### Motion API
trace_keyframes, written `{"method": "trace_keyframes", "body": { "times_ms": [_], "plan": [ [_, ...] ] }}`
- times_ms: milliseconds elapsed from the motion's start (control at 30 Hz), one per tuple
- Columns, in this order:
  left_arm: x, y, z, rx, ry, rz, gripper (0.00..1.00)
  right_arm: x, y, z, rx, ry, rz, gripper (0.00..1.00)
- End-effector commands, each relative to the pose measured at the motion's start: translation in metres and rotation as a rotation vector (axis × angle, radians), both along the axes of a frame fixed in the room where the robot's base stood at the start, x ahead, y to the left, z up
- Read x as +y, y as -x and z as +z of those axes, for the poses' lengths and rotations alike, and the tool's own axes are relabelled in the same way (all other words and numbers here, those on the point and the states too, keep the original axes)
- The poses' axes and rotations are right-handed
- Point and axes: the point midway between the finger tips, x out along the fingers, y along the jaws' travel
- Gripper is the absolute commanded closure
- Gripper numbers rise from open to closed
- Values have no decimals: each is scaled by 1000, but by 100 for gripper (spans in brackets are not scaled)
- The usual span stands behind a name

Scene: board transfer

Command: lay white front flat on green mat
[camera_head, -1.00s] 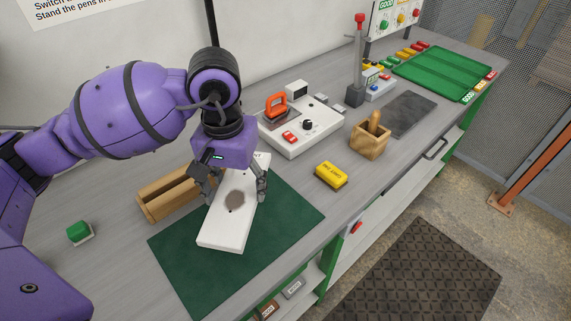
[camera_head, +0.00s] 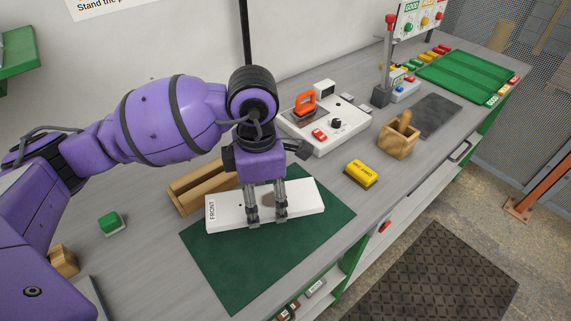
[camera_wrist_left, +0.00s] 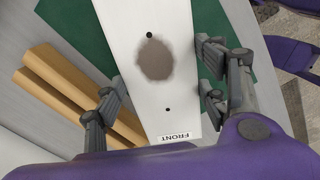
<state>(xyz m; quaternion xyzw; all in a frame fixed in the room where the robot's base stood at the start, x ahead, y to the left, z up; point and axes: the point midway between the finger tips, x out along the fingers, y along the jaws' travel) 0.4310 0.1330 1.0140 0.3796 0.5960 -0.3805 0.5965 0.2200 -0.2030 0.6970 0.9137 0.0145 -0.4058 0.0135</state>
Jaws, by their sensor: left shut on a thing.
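The white front (camera_head: 308,197) is a long board with a FRONT label at its left end and a brown stain in the middle. My left gripper (camera_head: 267,221) is shut on it, with its fingers partly covering the stain in the head view. In the left wrist view the board (camera_wrist_left: 178,105) lies between the two fingers (camera_wrist_left: 162,88), with the label nearest the wrist. The board is over the green mat (camera_head: 238,275), face up; I cannot tell whether it touches the mat. My right gripper is not in view.
A wooden holder (camera_head: 192,189) stands close behind the board's left end. A yellow block (camera_head: 361,173) lies right of the mat, and a wooden box (camera_head: 398,143) stands farther right. A white device (camera_head: 331,137) stands behind. The mat's front part is clear.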

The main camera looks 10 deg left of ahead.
Motion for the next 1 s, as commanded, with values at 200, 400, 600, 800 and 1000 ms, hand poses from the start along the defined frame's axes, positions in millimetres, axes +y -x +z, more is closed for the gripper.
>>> {"method": "trace_keyframes", "body": {
  "times_ms": [200, 400, 600, 800, 1000],
  "plan": [
    [-7, -2, -6, 1, 0, 354, 68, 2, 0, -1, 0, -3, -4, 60],
    [-9, -3, -8, 1, 0, 470, 68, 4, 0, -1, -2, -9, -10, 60],
    [-8, -2, -19, 4, -2, 475, 68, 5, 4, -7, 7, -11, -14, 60],
    [-8, -1, -40, 7, -2, 473, 68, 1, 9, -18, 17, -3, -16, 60],
    [-8, -1, -62, 6, -2, 473, 68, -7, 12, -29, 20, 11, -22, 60]
  ]
}}
